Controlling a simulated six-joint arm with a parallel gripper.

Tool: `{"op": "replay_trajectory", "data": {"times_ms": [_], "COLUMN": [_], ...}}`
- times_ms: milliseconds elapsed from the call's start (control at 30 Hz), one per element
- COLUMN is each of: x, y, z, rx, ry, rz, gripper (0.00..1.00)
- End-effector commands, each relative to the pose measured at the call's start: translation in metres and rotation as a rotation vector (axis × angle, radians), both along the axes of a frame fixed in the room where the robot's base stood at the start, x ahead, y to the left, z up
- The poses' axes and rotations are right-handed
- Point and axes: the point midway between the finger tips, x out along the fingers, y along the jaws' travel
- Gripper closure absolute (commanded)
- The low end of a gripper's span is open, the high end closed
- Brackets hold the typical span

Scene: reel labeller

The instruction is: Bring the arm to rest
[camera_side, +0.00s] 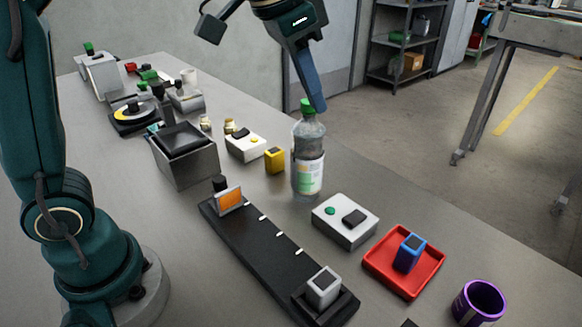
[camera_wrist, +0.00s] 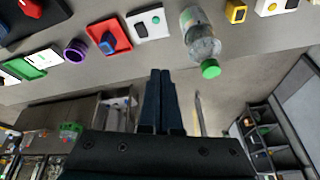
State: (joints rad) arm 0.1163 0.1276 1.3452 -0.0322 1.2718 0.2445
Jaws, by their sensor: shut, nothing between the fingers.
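My gripper (camera_side: 317,104) is shut and empty. In the side view its blue fingers point down, and their tips appear close to the green cap of a clear bottle (camera_side: 308,150); I cannot tell how near they are in depth. In the wrist view the closed fingers of my gripper (camera_wrist: 160,74) show at the centre, and the bottle (camera_wrist: 200,38) lies apart from them, up and to the right. The bottle stands upright on the grey table (camera_side: 215,285) and has a pale label with green on it.
A red tray (camera_side: 373,262) holds a blue block (camera_side: 409,252). A purple cup (camera_side: 479,302), a white button box (camera_side: 334,229), a yellow block (camera_side: 275,160) and a long black rail (camera_side: 255,255) stand nearby. Machines fill the table's far end. Shelves (camera_side: 403,45) stand behind.

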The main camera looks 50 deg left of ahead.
Motion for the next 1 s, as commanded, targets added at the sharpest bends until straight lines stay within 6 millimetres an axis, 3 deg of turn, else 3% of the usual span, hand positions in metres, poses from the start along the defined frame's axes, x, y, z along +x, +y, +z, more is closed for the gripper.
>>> {"op": "replay_trajectory", "data": {"times_ms": [100, 267, 533, 800, 1000], "x": [-0.032, -0.074, -0.138, -0.162, -0.159], "y": [0.013, 0.027, 0.042, 0.044, 0.044], "z": [0.009, 0.003, -0.044, -0.087, -0.087], "rx": [-0.010, -0.025, -0.054, -0.068, -0.080], "ry": [-0.041, -0.085, -0.121, -0.073, -0.087], "rz": [0.055, 0.131, 0.259, 0.325, 0.343], "gripper": [1.00, 1.00, 1.00, 1.00, 1.00]}}
